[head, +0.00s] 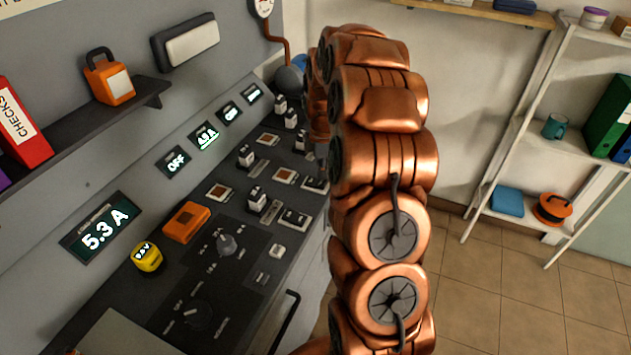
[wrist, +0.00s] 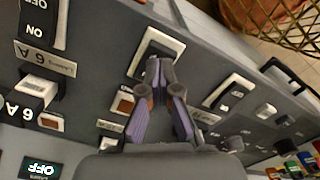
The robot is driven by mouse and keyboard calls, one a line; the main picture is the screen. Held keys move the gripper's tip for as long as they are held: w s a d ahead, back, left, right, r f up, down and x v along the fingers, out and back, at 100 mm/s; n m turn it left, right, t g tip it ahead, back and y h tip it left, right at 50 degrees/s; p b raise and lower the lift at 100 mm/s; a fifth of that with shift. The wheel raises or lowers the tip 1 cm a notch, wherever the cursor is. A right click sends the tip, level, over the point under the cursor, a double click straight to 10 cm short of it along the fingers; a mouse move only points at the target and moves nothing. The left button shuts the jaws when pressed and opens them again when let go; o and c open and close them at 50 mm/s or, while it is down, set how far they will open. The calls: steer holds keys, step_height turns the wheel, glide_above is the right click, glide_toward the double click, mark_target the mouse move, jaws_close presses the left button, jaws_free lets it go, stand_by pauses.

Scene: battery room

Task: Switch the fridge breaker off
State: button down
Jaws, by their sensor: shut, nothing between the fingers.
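A sloped dark panel carries several black-and-white breakers, among them one (head: 256,198) and another (head: 246,155) in the head view. No label reading fridge is legible, so I cannot tell which is the fridge breaker. A breaker marked ON and OFF (wrist: 42,22) and one with a white block (wrist: 38,88) are to the left. In the head view my copper arm hides the gripper.
Small displays stand behind the panel, one reading OFF (head: 176,162) and a larger one reading 5.3 A (head: 100,228). An orange box (head: 186,221), a yellow block (head: 147,257) and knobs (head: 226,243) are nearer. A white shelf rack (head: 520,125) stands right, with clear tiled floor before it.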

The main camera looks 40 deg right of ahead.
mark_target(321, 182)
steer(key=shift+f+b, duration=0.5)
steer(key=shift+f, duration=0.65)
stand_by(0.7)
steer(key=shift+r, duration=3.55)
